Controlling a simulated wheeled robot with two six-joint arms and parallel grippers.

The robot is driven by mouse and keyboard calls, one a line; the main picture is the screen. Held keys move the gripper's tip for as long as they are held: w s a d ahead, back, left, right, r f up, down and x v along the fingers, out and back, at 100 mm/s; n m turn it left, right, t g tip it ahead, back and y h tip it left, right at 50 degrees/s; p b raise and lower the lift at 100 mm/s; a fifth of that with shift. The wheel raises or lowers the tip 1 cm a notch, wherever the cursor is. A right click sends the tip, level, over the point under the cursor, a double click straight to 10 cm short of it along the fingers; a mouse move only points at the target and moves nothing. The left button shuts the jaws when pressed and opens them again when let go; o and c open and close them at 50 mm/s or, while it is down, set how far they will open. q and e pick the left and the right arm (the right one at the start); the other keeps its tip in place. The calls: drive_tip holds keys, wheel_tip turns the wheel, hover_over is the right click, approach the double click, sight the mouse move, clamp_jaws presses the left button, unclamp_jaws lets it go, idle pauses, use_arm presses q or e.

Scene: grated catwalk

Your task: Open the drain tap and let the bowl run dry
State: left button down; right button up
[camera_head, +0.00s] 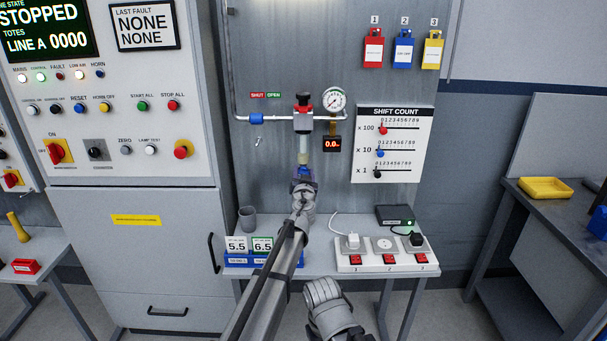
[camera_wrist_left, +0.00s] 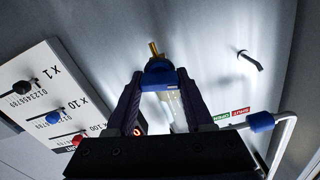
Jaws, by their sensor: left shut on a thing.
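The bowl (camera_head: 303,146) is a pale, see-through cup hanging under the regulator (camera_head: 303,119) on the panel. The blue drain tap (camera_wrist_left: 159,76) is at the bowl's bottom end, with a brass tip (camera_wrist_left: 153,48); the wrist view shows it upside down. My left gripper (camera_wrist_left: 157,86) has its dark fingers on both sides of the blue tap and is shut on it. In the head view, my left gripper (camera_head: 303,182) hides most of the tap. The bowl's (camera_wrist_left: 176,106) liquid level cannot be made out.
A supply pipe with a blue sleeve (camera_head: 256,118) runs left of the regulator under SHUT and OPEN labels. A gauge (camera_head: 335,100) and a readout (camera_head: 332,144) are on its right. A bench below holds a grey cup (camera_head: 247,218) and a socket strip (camera_head: 387,262).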

use_arm(q)
drive_tip(key=shift+c, duration=1.4)
unclamp_jaws()
drive_tip(key=s, duration=0.7)
drive_tip(key=shift+s, duration=0.4)
